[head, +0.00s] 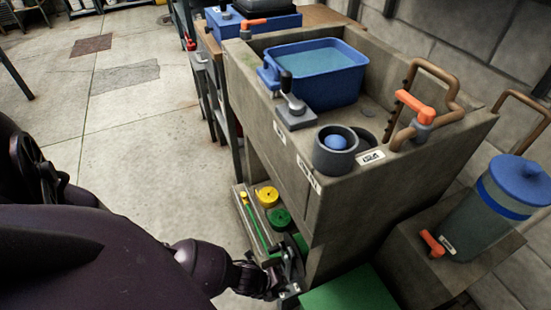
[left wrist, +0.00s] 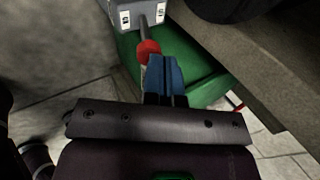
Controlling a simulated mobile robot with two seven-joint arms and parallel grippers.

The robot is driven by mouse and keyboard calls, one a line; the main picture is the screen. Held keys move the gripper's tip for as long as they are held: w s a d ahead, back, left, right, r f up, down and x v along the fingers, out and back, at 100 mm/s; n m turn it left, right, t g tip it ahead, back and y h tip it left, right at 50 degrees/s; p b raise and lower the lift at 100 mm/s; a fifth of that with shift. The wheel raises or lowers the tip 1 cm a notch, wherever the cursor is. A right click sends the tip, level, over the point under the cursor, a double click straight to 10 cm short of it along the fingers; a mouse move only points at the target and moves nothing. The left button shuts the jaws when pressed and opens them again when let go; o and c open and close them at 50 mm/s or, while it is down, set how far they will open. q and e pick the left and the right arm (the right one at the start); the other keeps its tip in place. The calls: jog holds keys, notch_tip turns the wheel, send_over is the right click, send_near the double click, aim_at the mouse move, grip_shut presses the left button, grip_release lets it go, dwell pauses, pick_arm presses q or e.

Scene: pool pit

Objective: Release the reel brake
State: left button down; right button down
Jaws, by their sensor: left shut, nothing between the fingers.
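The lever (left wrist: 143,28) with a red ball knob (left wrist: 148,50) comes out of a grey labelled housing (left wrist: 128,14) in the left wrist view. It looks like the brake lever. My left gripper (left wrist: 164,72) has blue fingers that are shut and empty. Its fingertips are right beside the red knob; I cannot tell whether they touch it. A green rounded body (left wrist: 205,82) lies behind the fingers. In the head view my left gripper (head: 290,270) is low beside the concrete sink's base, and the red knob cannot be made out there. My right gripper is not in view.
A concrete sink (head: 325,210) holds a blue tub (head: 320,95), a grey cup with a blue ball (head: 337,142) and orange-handled valves. Yellow (head: 267,196) and green (head: 280,218) round parts sit on a low ledge. A drink dispenser (head: 495,205) stands right.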

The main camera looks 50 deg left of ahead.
pick_arm(q)
jog(key=shift+w+d+r+g+p, duration=0.15)
jog(key=shift+w+r+g+p, duration=0.2)
jog(key=shift+w, duration=0.25)
jog(key=shift+w+d+r, duration=0.1)
jog(key=shift+w+d, duration=0.2)
jog(key=shift+w, duration=0.35)
jog(key=w, duration=0.1)
jog(key=w+d, duration=0.1)
jog(key=w, duration=0.1)
jog(key=shift+f, duration=0.2)
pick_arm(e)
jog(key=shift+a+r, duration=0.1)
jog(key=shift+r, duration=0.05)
pick_arm(q)
jog(key=shift+r, duration=0.2)
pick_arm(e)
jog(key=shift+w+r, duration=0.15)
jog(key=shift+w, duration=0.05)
pick_arm(q)
jog(key=shift+r+p, duration=0.65)
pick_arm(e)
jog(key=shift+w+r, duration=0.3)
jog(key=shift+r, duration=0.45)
